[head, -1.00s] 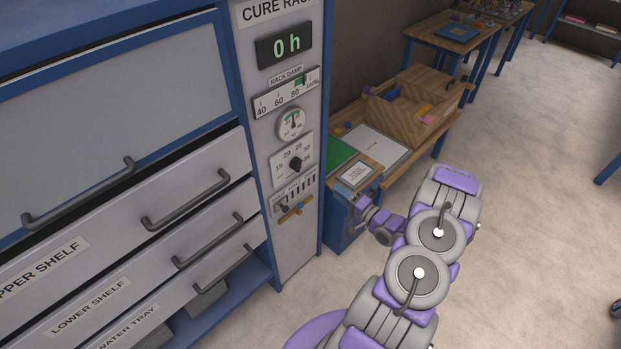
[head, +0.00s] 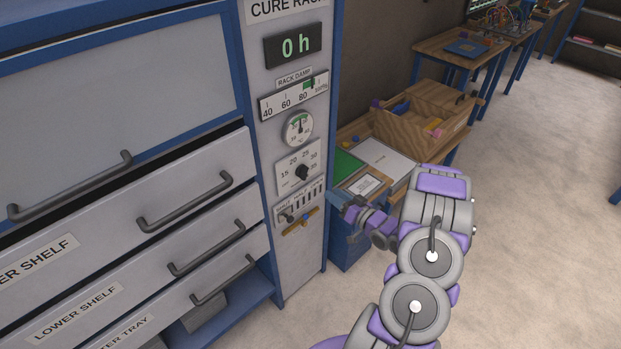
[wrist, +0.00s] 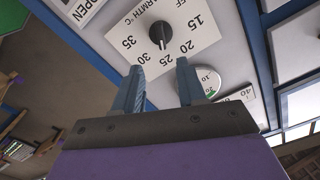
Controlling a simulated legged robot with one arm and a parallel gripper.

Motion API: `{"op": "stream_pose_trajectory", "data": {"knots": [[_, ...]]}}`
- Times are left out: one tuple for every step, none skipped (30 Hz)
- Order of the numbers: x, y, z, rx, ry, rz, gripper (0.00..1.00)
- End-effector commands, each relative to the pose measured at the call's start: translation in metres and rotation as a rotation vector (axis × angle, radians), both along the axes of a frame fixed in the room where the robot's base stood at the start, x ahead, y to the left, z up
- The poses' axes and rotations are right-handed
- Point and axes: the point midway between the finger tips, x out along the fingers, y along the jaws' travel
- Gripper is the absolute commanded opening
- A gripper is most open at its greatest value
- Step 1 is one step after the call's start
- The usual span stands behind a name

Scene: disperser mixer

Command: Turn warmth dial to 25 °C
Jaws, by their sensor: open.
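The warmth dial is a black knob (head: 302,172) on a white plate on the cure rack's control column. In the wrist view the knob (wrist: 159,33) shows upside down, ringed by marks from 15 to 35. A pale line on it appears to point toward 25, but it is small. My gripper (wrist: 158,66) is open and empty, its two blue-grey fingers apart and aimed at the plate below the knob in the picture. In the head view my gripper (head: 340,200) is right of the column, low and apart from the dial.
A round gauge (head: 298,128) and a damper scale (head: 294,96) sit above the dial. A row of slots with a small lever (head: 287,216) and an orange-brown handle (head: 300,223) lie below. Drawer handles (head: 207,247) jut out at left. A wooden bench (head: 440,137) stands behind my arm.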

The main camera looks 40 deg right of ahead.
Motion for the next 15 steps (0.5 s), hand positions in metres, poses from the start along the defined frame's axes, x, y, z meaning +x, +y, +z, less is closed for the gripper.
{"op": "stream_pose_trajectory", "data": {"knots": [[0.010,0.002,0.000,-0.001,-0.002,0.004,0.40],[0.015,0.003,0.000,-0.001,-0.003,0.004,0.40],[0.022,0.003,0.000,-0.001,-0.004,0.003,0.40],[0.027,0.003,0.000,-0.001,-0.004,0.003,0.40],[0.033,0.004,0.000,-0.001,-0.004,0.004,0.40],[0.040,0.005,0.000,-0.002,-0.005,0.005,0.40],[0.045,0.005,0.000,-0.003,-0.005,0.005,0.40],[0.051,0.005,0.000,-0.002,-0.004,0.004,0.40],[0.058,0.006,0.000,-0.002,-0.004,0.005,0.40],[0.064,0.006,0.000,-0.002,-0.003,0.004,0.40],[0.069,0.007,0.000,-0.002,-0.003,0.003,0.40],[0.076,0.007,-0.001,-0.002,-0.003,0.003,0.40],[0.082,0.008,-0.001,0.000,-0.002,0.004,0.40],[0.086,0.008,-0.001,0.000,-0.002,0.002,0.40],[0.093,0.009,0.000,0.000,-0.004,0.003,0.40]]}}
